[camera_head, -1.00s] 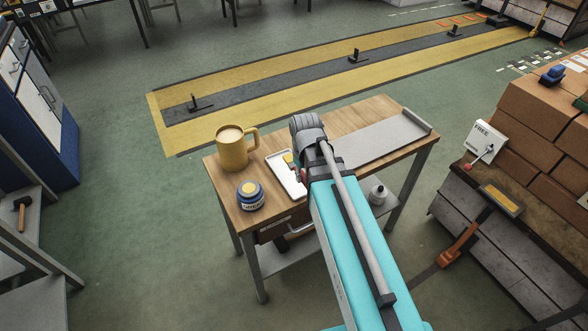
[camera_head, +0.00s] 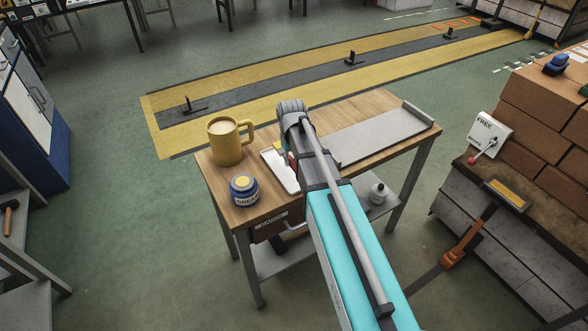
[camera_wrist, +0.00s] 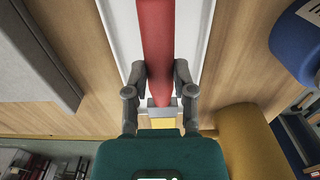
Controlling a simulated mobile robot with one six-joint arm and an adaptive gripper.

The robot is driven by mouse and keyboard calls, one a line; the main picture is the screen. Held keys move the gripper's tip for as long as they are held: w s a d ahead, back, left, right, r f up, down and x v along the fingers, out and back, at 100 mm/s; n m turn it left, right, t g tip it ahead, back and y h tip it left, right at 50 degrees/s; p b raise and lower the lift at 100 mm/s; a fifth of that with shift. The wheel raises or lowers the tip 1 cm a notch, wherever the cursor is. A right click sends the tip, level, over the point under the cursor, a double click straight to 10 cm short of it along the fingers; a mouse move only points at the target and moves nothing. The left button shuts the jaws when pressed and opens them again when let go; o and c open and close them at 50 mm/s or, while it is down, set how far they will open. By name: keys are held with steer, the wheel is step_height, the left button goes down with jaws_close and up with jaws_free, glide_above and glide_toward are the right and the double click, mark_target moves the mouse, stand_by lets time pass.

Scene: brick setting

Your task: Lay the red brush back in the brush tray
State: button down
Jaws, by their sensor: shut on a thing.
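The red brush (camera_wrist: 155,40) runs down the middle of the wrist view, with a grey ferrule (camera_wrist: 163,110) and yellow bristles (camera_wrist: 165,123). My gripper (camera_wrist: 160,78) is shut on it, one finger on each side near the ferrule. The white brush tray (camera_wrist: 118,25) lies under the brush, and the brush lines up with its length. I cannot tell whether the brush touches the tray floor. In the head view the tray (camera_head: 276,172) shows on the bench beside my wrist. There my arm hides the fingers and most of the brush; only a bit of red shows.
The wooden bench (camera_head: 230,203) also carries a yellow mug (camera_head: 226,148) behind the tray's left end, a blue grease jar (camera_head: 244,190) at the front left and a grey metal plate (camera_head: 385,133) on the right.

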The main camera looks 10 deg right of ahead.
mark_target(291, 171)
steer(key=shift+w+f, duration=0.1)
stand_by(0.3)
steer(key=shift+w+f+b, duration=0.5)
steer(key=shift+f+b, duration=0.2)
steer(key=shift+s+f+b, duration=0.1)
steer(key=shift+f+b, duration=1)
steer(key=shift+f, duration=0.05)
steer(key=shift+c, duration=2.3)
jaws_free()
steer(key=shift+f, duration=0.15)
